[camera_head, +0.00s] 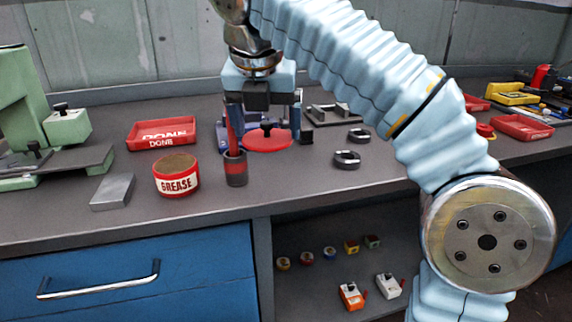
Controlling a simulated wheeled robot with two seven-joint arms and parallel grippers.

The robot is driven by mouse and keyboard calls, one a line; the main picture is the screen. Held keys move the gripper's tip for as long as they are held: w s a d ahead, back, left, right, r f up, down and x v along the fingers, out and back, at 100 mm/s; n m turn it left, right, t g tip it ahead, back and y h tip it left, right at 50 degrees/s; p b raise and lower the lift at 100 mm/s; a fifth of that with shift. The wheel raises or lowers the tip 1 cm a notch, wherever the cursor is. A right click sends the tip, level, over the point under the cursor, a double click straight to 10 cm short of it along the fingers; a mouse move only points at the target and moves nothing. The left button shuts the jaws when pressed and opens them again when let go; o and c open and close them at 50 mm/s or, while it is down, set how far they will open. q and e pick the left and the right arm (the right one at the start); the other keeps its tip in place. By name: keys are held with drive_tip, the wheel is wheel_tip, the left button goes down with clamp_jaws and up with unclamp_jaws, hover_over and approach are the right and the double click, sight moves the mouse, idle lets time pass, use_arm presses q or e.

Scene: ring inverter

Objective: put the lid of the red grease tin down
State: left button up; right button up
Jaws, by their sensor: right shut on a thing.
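The red grease tin (177,178) stands open on the bench, left of centre, with brown grease showing at its top. Its red lid (268,142), round with a dark knob, is at the lower end of my right gripper (266,121), to the right of the tin. My right gripper points down and is shut on the lid, seemingly at the knob. The lid is at or just above the bench; I cannot tell if it touches. My left gripper is not in view.
A dark cup (236,170) with a red-handled tool stands just in front of the lid. A red DONE tray (163,134), a grey block (113,192) and a green machine (35,125) are on the left. Dark rings (346,160) lie to the right.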

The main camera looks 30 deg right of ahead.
drive_tip(key=b, duration=0.2)
hover_over(288, 171)
drive_tip(key=s+a, duration=0.1)
drive_tip(key=s, duration=0.1)
drive_tip(key=f, duration=0.6)
drive_tip(key=shift+w+a, duration=0.15)
drive_tip(key=shift+w, duration=0.05)
drive_tip(key=x, duration=0.1)
drive_tip(key=b+x, duration=0.1)
drive_tip(key=x, duration=0.1)
drive_tip(key=shift+s+f, duration=0.3)
drive_tip(key=shift+f, duration=0.2)
drive_tip(key=o, duration=0.8)
drive_tip(key=shift+o, duration=0.2)
drive_tip(key=shift+a, duration=0.1)
